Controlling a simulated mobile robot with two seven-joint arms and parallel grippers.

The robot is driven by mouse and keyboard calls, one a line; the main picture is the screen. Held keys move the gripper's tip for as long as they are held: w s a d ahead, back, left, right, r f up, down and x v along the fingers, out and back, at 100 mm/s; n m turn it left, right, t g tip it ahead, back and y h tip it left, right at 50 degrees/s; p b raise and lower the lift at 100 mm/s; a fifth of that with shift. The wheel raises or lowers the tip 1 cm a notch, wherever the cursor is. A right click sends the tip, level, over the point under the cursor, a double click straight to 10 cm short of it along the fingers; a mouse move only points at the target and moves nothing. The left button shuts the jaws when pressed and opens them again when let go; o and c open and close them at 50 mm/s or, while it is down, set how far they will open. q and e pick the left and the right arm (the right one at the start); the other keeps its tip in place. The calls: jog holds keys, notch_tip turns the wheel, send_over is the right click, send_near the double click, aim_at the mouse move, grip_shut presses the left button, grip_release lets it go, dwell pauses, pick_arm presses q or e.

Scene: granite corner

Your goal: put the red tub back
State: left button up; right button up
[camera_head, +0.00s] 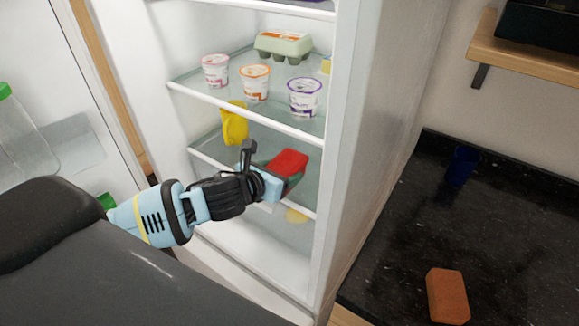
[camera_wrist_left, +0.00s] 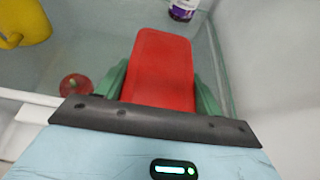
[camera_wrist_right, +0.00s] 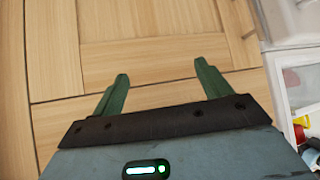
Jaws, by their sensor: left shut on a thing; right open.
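The red tub (camera_head: 288,162) is in my left gripper (camera_head: 278,172), inside the open fridge at the height of the lower glass shelf. In the left wrist view the red tub (camera_wrist_left: 160,68) sits between the two green fingers, which are shut on its sides. I cannot tell whether the tub touches the shelf. My right gripper (camera_wrist_right: 160,90) shows only in its own wrist view. It is open and empty, in front of a light wooden panel.
A yellow jug (camera_head: 234,124) stands left of the tub. Several yogurt cups (camera_head: 255,83) and an egg carton (camera_head: 283,45) stand on the shelf above. A red apple (camera_wrist_left: 76,85) lies near the shelf's front edge. The fridge's side wall is close on the right.

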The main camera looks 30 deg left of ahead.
aim_at(285, 166)
pick_arm(q)
jog(key=w, duration=0.3)
jog(key=shift+w+d+r, duration=0.1)
jog(key=shift+w+d, duration=0.2)
jog(key=shift+w, duration=0.05)
jog(key=shift+w+f, duration=0.15)
jog(key=shift+f, duration=0.6)
jog(key=shift+f, duration=0.15)
jog(key=o, duration=1.3)
jog(key=shift+f, duration=0.1)
jog(key=shift+c, duration=0.2)
jog(key=shift+r, duration=0.2)
jog(key=v, duration=1.2)
